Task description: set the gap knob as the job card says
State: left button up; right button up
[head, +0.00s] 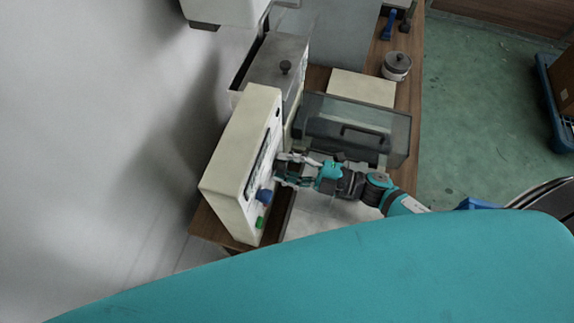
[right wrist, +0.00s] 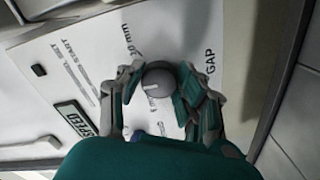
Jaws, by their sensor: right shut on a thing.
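My right gripper (head: 281,170) is at the front panel of the cream machine (head: 234,160) in the head view. In the right wrist view the right gripper (right wrist: 155,92) is shut on the grey gap knob (right wrist: 158,82), one finger on each side. A white pointer line shows on the knob's face. The label GAP (right wrist: 210,60) is printed beside it. Printed text with a figure in mm shows above the knob; most of it is too small to read. In the head view the gripper hides the knob. My left gripper is not in view.
A blue knob (head: 264,196) and a green button (head: 260,223) sit lower on the panel. A dark display (right wrist: 75,119) marked SPEED shows in the right wrist view. A dark clear-sided box (head: 350,130) stands close behind my right arm. A lidded pot (head: 396,66) stands farther back.

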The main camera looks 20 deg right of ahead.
dwell(0.3)
jog(key=o, duration=1.2)
jog(key=shift+c, duration=0.2)
jog(key=v, duration=1.2)
